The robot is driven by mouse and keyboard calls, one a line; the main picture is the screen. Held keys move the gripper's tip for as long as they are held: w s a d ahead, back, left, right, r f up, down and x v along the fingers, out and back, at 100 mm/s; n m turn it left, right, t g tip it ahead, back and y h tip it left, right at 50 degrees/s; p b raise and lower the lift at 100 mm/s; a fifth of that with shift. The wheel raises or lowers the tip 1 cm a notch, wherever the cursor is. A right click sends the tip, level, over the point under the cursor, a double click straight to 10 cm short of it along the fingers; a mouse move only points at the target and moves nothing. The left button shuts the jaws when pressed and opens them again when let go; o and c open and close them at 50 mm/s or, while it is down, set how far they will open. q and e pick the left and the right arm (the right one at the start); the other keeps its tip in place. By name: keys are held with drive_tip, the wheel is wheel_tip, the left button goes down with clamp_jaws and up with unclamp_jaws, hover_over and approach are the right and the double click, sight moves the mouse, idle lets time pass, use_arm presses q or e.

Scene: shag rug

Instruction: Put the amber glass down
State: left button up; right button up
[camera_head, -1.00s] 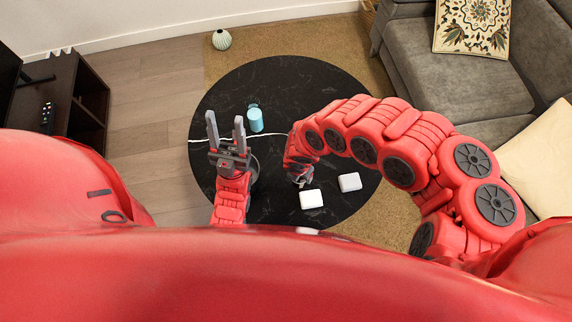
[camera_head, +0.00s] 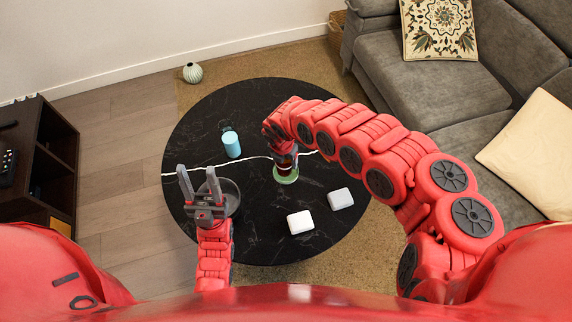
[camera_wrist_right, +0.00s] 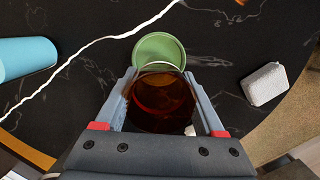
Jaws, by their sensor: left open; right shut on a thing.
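The amber glass (camera_wrist_right: 160,100) is between the fingers of my right gripper (camera_wrist_right: 163,100), which is shut on it. In the head view the glass (camera_head: 284,166) shows just below the right gripper, over a round green coaster (camera_head: 287,178) on the black table. In the wrist view the coaster (camera_wrist_right: 158,46) shows partly past the glass's far rim. I cannot tell whether the glass touches it. My left gripper (camera_head: 198,178) is open and empty, above the table's left front side, in front of a dark round dish (camera_head: 229,192).
A grey sofa (camera_head: 430,85) stands at the right. The table's front middle is clear.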

drive_tip(key=shift+w+d, duration=0.15)
drive_tip(key=shift+w, duration=0.45)
wheel_tip(320, 180, down, 2)
drive_tip(key=shift+s+f, duration=0.1)
drive_tip(key=shift+f, duration=0.4)
drive_tip(key=shift+d+f, duration=0.1)
drive_tip(key=shift+f, duration=0.2)
drive_tip(key=shift+f+b, duration=0.1)
drive_tip(key=shift+b, duration=0.25)
